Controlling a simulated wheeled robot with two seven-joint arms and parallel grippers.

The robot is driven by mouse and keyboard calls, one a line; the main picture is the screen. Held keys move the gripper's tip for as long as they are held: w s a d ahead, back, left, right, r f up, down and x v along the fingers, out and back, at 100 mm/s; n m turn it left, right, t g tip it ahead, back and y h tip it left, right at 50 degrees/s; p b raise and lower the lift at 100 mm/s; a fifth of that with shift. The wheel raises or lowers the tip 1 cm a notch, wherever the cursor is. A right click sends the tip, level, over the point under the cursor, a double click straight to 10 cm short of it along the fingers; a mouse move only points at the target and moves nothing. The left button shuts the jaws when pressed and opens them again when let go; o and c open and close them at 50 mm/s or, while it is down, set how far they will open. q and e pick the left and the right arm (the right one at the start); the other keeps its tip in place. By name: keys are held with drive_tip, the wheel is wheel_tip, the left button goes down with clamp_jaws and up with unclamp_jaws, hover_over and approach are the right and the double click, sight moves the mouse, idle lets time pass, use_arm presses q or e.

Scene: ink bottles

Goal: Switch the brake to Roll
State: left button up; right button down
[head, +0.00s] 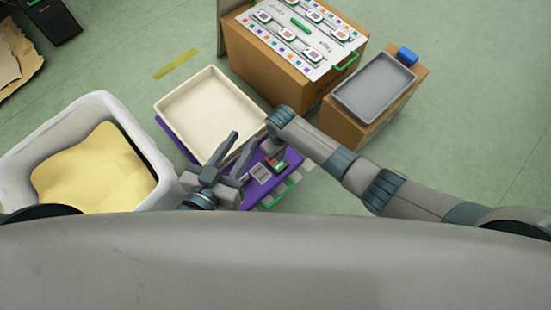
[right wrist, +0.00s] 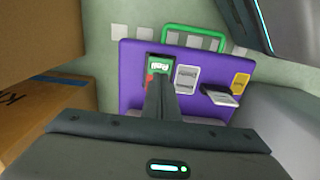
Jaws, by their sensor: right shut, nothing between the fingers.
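The brake switch (head: 280,166) is a small green and red piece on the purple deck (head: 178,140). In the right wrist view, the brake (right wrist: 160,66) shows a green face marked "Roll", with a red part beside my finger. My right gripper (right wrist: 158,84) is shut and empty, its fingers in front of the brake and covering its lower part. I cannot tell whether they touch it. In the head view, my right gripper (head: 270,150) is partly hidden by its own wrist. My left gripper (head: 244,138) is open and empty, left of the brake, over the deck.
A cream tray (head: 163,108) sits on the deck. A grey plate (right wrist: 187,78), a tilted lever (right wrist: 221,97) and a green handle (right wrist: 195,30) are near the brake. A white bin (head: 160,170) stands left; cardboard boxes (head: 250,62) stand behind, one with a grey tray (head: 338,94).

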use_arm(q)
drive_tip(key=shift+s+a+f+g+y+p, duration=0.15)
drive_tip(key=shift+s+a+f+g, duration=0.1)
drive_tip(key=shift+f+g, duration=0.3)
drive_tip(key=shift+s+a+f+g+y+p, duration=0.2)
drive_tip(key=shift+f+g, duration=0.15)
drive_tip(key=shift+f, duration=0.35)
use_arm(e)
drive_tip(key=shift+r, duration=0.35)
